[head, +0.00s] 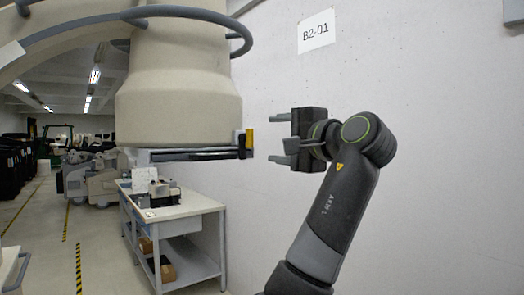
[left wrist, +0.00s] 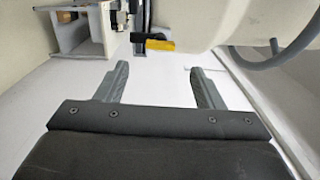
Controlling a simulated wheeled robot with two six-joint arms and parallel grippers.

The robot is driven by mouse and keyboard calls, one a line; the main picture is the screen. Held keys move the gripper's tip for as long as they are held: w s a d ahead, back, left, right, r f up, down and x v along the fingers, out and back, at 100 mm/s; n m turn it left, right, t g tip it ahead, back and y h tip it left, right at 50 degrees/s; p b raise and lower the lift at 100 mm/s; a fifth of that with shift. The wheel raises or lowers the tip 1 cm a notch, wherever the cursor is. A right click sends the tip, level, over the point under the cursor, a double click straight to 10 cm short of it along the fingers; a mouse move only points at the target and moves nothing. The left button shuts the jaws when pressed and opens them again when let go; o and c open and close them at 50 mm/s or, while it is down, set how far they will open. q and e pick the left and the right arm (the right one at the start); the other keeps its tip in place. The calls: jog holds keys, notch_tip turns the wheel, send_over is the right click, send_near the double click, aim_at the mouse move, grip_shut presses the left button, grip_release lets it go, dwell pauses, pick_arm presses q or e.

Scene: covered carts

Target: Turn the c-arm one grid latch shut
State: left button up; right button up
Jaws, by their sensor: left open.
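The c-arm's cream, rounded head (head: 180,95) hangs left of centre in the head view, with a dark flat grid (head: 195,155) under it. A small yellow latch (head: 249,139) stands upright at the grid's right end. In the left wrist view the latch (left wrist: 160,45) is yellow with a dark end, ahead of the fingers. My left gripper (head: 277,139) is open and empty, just right of the latch and apart from it, fingers pointing at it. Its two grey fingers also show in the left wrist view (left wrist: 158,70). My right gripper is out of view.
A grey workbench (head: 175,210) with boxes and small items stands below the c-arm head. A dark cable (head: 140,12) curves around the head's top. A pale wall with a B2-01 sign (head: 316,31) fills the right side. An aisle with yellow-black floor tape runs at left.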

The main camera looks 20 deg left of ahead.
pick_arm(q)
jog(key=b+v, duration=0.2)
jog(key=v, duration=0.7)
